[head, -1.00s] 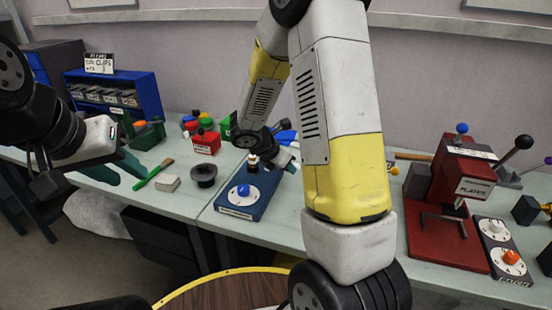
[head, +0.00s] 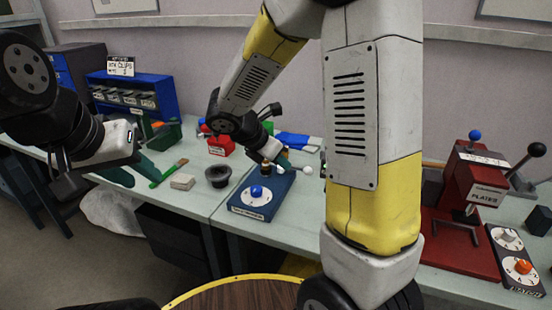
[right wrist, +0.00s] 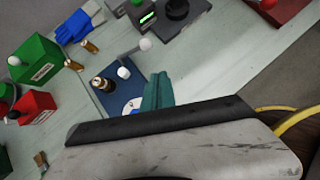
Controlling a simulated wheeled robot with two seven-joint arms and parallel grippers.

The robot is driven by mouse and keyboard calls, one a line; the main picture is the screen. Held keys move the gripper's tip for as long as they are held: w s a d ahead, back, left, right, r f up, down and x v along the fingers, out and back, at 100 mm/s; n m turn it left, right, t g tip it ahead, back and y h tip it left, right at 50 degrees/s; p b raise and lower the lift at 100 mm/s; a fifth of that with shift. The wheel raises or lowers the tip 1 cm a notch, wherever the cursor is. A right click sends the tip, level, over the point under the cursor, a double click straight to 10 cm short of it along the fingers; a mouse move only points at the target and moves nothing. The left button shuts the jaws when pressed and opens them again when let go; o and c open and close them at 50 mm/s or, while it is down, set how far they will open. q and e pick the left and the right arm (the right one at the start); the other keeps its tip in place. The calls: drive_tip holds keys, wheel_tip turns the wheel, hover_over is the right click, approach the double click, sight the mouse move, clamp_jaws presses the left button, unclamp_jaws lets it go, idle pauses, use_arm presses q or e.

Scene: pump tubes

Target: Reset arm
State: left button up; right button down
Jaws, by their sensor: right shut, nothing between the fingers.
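My right arm reaches down over the bench, and its gripper (head: 284,161) is just above the blue box with a dial and blue knob (head: 278,204). In the right wrist view its teal fingers (right wrist: 157,92) are together and empty, in front of the blue box (right wrist: 108,94); they hide part of its dial. I cannot tell whether they touch the box. My left gripper (head: 131,171) is at the left above the bench edge, its teal fingers apart and nothing seen between them.
A red press (head: 462,200) and a panel with an orange knob (head: 516,262) stand at the right. A black cup (head: 218,177), a pale block (head: 183,181) and a green-handled brush (head: 166,174) lie left of the blue box.

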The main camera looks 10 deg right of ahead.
drive_tip(key=shift+r, duration=0.1)
drive_tip(key=s+r+m+t+y, duration=0.1)
drive_tip(key=s+r+m+y, duration=0.3)
drive_tip(key=m, duration=0.7)
drive_tip(key=s+a+r+m+t+y, duration=0.1)
drive_tip(key=s+r+m+y, duration=0.4)
drive_tip(key=s+r+m, duration=0.3)
drive_tip(key=s+m, duration=0.4)
drive_tip(key=s, duration=0.1)
drive_tip(key=shift+s+a+r+t, duration=0.25)
drive_tip(key=shift+r+t, duration=0.05)
